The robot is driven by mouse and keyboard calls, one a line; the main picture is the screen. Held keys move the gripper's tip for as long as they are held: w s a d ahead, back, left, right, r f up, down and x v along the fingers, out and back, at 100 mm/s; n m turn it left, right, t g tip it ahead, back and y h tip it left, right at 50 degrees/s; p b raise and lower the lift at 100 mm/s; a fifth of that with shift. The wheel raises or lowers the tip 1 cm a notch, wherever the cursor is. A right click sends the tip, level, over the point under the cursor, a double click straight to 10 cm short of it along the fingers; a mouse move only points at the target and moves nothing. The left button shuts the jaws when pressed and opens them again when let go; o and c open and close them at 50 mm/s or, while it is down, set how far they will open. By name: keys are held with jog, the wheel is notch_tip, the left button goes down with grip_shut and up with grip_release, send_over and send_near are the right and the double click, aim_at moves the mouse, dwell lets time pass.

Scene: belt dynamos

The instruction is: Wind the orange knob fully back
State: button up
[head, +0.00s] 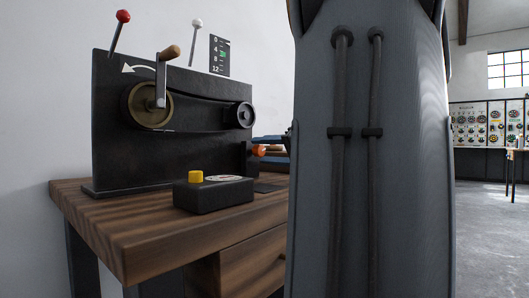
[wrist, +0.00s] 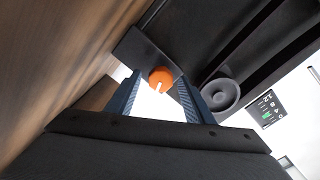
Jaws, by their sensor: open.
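The orange knob (head: 259,151) sticks out at the right end of the black belt dynamo (head: 130,165), low beside the small pulley. In the wrist view the knob (wrist: 161,78) shows face on with a white mark on it, between and beyond the fingertips of my gripper (wrist: 160,90). My gripper is open, its two blue-grey fingers on either side of the knob. I cannot tell whether they touch it. In the head view my gripper is hidden behind my arm.
The dynamo stands on a wooden bench (head: 130,245). It has a hand crank (head: 162,80), a red-topped lever (head: 119,32) and a white-topped lever (head: 194,45). A black box with a yellow button (head: 196,176) sits in front. A scale card (head: 220,56) hangs behind.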

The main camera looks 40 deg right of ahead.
jog(key=s, duration=0.2)
jog(key=s+p, duration=0.1)
jog(key=s, duration=0.4)
jog(key=shift+s+d+p, duration=0.25)
jog(key=shift+s+p, duration=0.05)
jog(key=shift+s, duration=0.05)
